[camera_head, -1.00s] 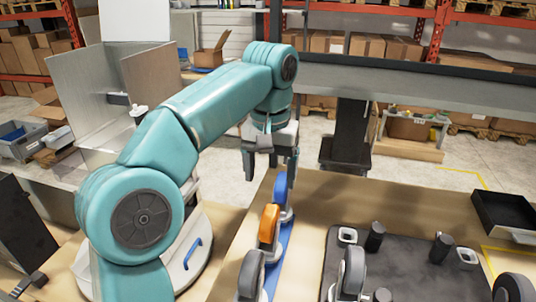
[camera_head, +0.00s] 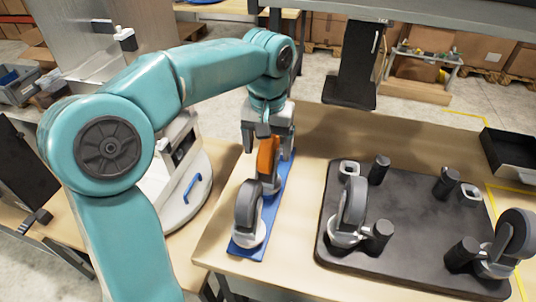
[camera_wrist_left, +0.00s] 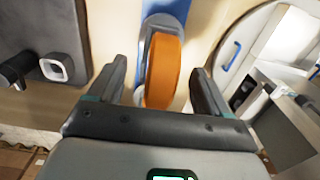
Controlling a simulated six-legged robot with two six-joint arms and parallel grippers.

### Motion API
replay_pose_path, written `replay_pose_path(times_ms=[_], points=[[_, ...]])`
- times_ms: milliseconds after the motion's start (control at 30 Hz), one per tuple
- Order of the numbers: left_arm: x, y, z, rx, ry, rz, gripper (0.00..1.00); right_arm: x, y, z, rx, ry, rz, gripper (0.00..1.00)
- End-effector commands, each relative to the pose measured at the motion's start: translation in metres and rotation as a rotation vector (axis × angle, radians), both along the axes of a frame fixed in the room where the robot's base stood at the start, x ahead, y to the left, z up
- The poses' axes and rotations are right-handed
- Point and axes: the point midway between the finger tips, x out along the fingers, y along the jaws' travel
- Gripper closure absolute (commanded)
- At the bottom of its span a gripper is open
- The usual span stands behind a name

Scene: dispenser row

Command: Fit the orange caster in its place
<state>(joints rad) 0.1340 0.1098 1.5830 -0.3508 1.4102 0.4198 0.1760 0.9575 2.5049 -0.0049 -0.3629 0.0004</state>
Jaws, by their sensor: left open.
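The orange caster (camera_head: 268,156) stands on a narrow blue strip (camera_head: 276,205), behind a grey caster (camera_head: 249,208). My left gripper (camera_head: 264,140) is over the orange caster from above. In the left wrist view, the orange wheel (camera_wrist_left: 164,70) lies between the two spread fingers (camera_wrist_left: 160,72), with a gap on each side. A black base plate (camera_head: 410,240) lies to the right. It has two grey casters (camera_head: 352,205) (camera_head: 514,235) and two pale square sockets (camera_head: 349,169) (camera_head: 470,191) at its far corners. My right gripper is out of view.
Black posts (camera_head: 379,170) stand up from the plate beside its corners. A black tray (camera_head: 512,155) is at the table's right. Bare tabletop (camera_head: 310,190) lies between strip and plate. A round white base with a blue handle (camera_head: 197,188) is to the left.

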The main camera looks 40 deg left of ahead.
Motion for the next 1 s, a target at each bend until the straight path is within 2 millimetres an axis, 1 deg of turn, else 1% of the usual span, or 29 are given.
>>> replay_pose_path(times_ms=[33, 200, 500, 533, 567, 600, 667, 700, 733, 767, 867, 967, 1000], points=[[0.0, 0.0, -0.008, 0.0, 0.004, 0.0, 0.21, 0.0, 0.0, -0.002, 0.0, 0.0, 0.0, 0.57], [0.001, 0.001, -0.022, 0.0, 0.001, 0.0, 0.21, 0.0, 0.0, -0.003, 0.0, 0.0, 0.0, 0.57], [0.002, 0.001, -0.024, 0.0, 0.0, 0.0, 0.21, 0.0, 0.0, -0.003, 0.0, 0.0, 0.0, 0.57], [0.002, 0.001, -0.024, 0.0, 0.0, 0.0, 0.25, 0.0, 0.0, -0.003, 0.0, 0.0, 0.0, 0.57], [0.002, 0.001, -0.024, 0.0, 0.0, 0.0, 0.34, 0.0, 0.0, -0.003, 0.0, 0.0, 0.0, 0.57], [0.002, 0.001, -0.024, 0.0, 0.0, 0.0, 0.47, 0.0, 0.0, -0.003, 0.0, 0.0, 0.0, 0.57], [0.002, 0.001, -0.024, 0.0, 0.0, 0.0, 0.67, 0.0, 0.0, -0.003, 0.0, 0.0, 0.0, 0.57], [0.002, 0.001, -0.024, 0.0, 0.0, 0.0, 0.8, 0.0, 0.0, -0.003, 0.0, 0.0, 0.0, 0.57], [0.002, 0.001, -0.024, 0.0, 0.0, 0.0, 0.9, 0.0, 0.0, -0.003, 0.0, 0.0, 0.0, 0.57], [0.002, 0.002, -0.023, 0.0, -0.001, 0.0, 0.91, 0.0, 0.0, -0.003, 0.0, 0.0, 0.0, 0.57], [0.002, 0.001, -0.02, 0.001, -0.002, 0.0, 0.91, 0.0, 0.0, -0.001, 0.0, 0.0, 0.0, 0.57], [0.002, 0.001, -0.007, 0.001, -0.003, 0.0, 0.91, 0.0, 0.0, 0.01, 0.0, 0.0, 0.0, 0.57], [0.003, 0.001, 0.001, 0.001, -0.003, -0.001, 0.91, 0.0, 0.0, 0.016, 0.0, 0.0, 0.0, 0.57]])
